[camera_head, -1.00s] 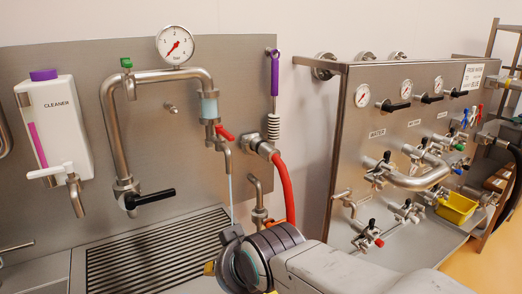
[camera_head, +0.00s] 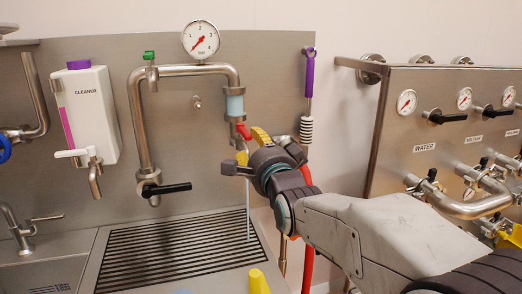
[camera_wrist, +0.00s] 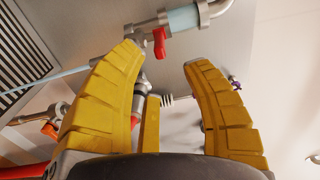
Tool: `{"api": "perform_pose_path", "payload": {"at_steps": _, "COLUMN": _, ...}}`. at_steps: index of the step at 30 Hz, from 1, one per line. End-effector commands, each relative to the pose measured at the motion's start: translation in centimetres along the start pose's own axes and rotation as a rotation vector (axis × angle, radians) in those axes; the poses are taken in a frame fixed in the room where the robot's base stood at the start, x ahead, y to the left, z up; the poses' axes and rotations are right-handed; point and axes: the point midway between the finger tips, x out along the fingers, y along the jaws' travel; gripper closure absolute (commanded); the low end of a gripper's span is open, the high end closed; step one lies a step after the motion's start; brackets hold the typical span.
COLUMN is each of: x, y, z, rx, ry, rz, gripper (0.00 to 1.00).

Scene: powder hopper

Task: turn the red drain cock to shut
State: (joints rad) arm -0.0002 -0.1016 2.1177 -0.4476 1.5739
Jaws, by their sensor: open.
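The red drain cock (camera_head: 243,131) sits below a clear sight glass (camera_head: 235,105) on the bent steel pipe. Its red lever tilts down to the right in the head view. A thin pale stream (camera_head: 248,212) falls below it toward the drain grate. My gripper (camera_head: 252,147) has yellow fingers and is close to the cock, partly hiding the outlet. In the wrist view my gripper (camera_wrist: 165,55) is open and empty, and the red lever (camera_wrist: 159,42) shows just beyond the fingertips, nearer the left finger. I cannot tell whether anything touches.
A pressure gauge (camera_head: 201,40) tops the pipe, with a black-handled valve (camera_head: 165,189) lower down. A purple-handled brush (camera_head: 309,80) hangs to the right of the cock. A cleaner dispenser (camera_head: 87,113) is at left. A slatted grate (camera_head: 180,250) lies below.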

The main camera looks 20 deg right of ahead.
Motion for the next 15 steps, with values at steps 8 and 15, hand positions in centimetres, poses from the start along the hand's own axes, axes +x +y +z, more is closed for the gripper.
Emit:
{"api": "perform_pose_path", "payload": {"at_steps": 8, "x": 3.4, "y": -0.2, "z": 0.0, "rx": -0.002, "ry": 0.0, "rz": 0.005, "gripper": 0.56}}
{"api": "perform_pose_path", "payload": {"at_steps": 15, "x": 5.7, "y": 0.2, "z": 0.0, "rx": -0.003, "ry": 0.0, "rz": 0.002, "gripper": 0.56}}
